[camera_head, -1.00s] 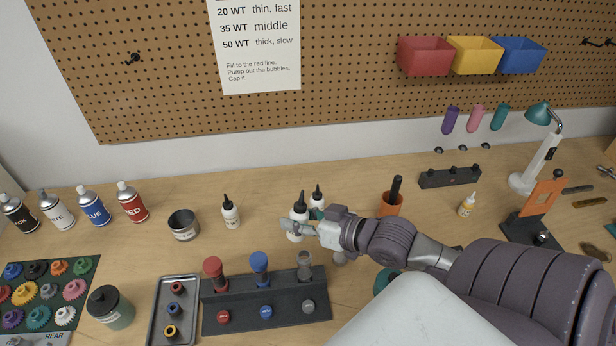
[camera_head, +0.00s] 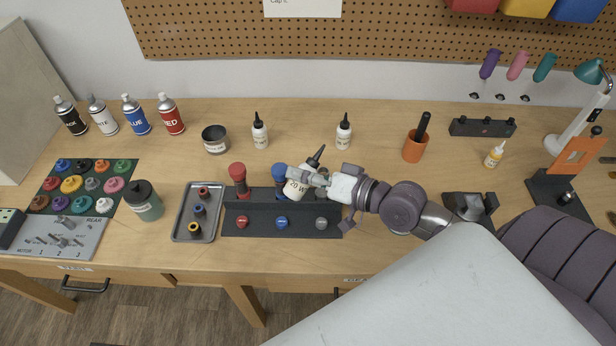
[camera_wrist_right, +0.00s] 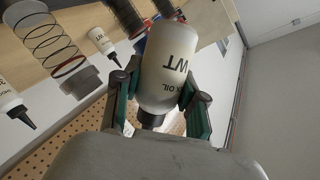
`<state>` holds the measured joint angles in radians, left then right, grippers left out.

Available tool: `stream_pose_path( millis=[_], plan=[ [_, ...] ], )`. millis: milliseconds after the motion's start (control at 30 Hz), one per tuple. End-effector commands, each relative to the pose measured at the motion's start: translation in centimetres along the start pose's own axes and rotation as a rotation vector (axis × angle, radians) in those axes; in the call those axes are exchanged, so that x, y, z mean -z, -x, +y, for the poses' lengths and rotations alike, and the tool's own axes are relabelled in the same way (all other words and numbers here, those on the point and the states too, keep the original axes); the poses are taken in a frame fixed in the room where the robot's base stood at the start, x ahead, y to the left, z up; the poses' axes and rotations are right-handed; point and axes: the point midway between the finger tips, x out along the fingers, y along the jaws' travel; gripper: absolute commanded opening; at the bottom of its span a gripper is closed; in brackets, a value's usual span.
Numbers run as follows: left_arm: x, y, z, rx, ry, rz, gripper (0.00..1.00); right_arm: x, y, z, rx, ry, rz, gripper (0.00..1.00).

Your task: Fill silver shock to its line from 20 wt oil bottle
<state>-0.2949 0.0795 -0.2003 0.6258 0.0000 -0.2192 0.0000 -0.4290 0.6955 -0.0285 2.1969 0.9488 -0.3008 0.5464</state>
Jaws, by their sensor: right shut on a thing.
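My right gripper (camera_head: 304,178) is shut on the white oil bottle (camera_head: 295,189), whose label reads 20 W in the head view. The bottle is tilted over the shock stand (camera_head: 262,226), its black nozzle pointing up and right. The right wrist view shows the bottle (camera_wrist_right: 167,65) between both fingers (camera_wrist_right: 158,108). The silver shock, at the stand's right end, is hidden in the head view behind the bottle and gripper. In the right wrist view, the silver shock (camera_wrist_right: 80,82) appears as a clear spring-wrapped body with a grey end, apart from the bottle. My left gripper is not in view.
The red shock (camera_head: 238,178) and blue shock (camera_head: 280,174) stand left of the bottle. A grey cap (camera_head: 321,222) sits at the stand's front right. Two other oil bottles stand behind, one left (camera_head: 260,133) and one right (camera_head: 344,133). A small tray (camera_head: 183,222) lies left.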

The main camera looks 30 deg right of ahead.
Motion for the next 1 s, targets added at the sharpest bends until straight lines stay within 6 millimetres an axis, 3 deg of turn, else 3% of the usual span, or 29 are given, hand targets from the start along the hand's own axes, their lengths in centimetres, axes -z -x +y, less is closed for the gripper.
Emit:
stream_pose_path(
  millis=[33,500,733,1000],
  plan=[
    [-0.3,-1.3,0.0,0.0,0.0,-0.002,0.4,-0.6,-0.2,0.5,0.012,-0.029,0.001,0.04],
    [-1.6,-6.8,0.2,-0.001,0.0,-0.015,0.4,-2.7,-1.0,1.1,0.115,-0.309,0.001,0.04],
    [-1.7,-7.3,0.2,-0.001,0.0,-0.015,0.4,-1.3,-0.5,-1.2,0.214,-0.578,0.0,0.04],
    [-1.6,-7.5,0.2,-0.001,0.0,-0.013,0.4,-0.7,-0.3,-2.2,0.255,-0.696,0.001,0.04]
  ],
)
